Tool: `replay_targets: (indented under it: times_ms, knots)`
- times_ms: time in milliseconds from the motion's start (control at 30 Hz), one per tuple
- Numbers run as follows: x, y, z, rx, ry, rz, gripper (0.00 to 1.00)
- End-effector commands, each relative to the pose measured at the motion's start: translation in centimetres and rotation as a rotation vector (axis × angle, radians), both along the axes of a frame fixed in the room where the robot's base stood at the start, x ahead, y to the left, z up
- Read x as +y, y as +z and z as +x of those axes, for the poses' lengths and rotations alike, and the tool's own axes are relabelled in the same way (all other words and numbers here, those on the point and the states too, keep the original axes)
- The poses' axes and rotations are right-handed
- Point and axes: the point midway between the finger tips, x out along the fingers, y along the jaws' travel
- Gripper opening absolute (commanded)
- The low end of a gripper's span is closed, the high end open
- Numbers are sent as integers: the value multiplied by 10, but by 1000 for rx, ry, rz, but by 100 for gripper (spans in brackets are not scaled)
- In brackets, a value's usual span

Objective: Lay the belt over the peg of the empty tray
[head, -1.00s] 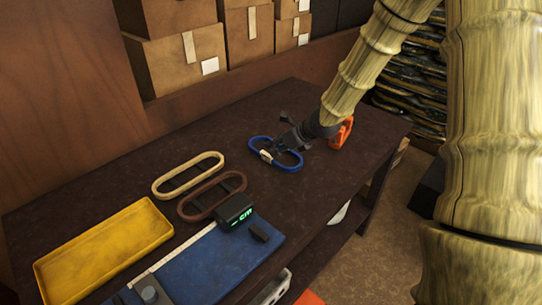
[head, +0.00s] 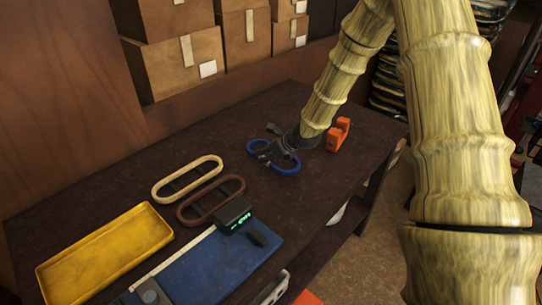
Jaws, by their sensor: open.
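A blue oval loop (head: 286,171) lies on the dark table toward the far side. My gripper (head: 268,151) is open, low over this loop, and hides part of it. I cannot tell if the fingers touch it. A cream oval loop (head: 155,190) and a brown oval loop (head: 184,215) lie side by side left of the blue one, with dark pieces showing inside them. I cannot tell which loop is the belt. A yellow tray (head: 105,252) at the lower left looks empty. No peg is clear in it.
An orange block-like object (head: 338,134) stands close right of my gripper. A blue mat (head: 205,268) with a small lit display (head: 234,215) and a dark object (head: 263,236) is at the front. Cardboard boxes (head: 180,62) stand behind. The table's back middle is clear.

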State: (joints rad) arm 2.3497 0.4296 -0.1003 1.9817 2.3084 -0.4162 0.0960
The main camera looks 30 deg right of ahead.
Motion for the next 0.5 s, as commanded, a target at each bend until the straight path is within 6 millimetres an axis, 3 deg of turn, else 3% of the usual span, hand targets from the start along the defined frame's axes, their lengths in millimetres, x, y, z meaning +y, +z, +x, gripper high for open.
replay_targets:
  times_ms: [500]
  knots:
    - [7, -22, 23, 1, 0, 0, 40]
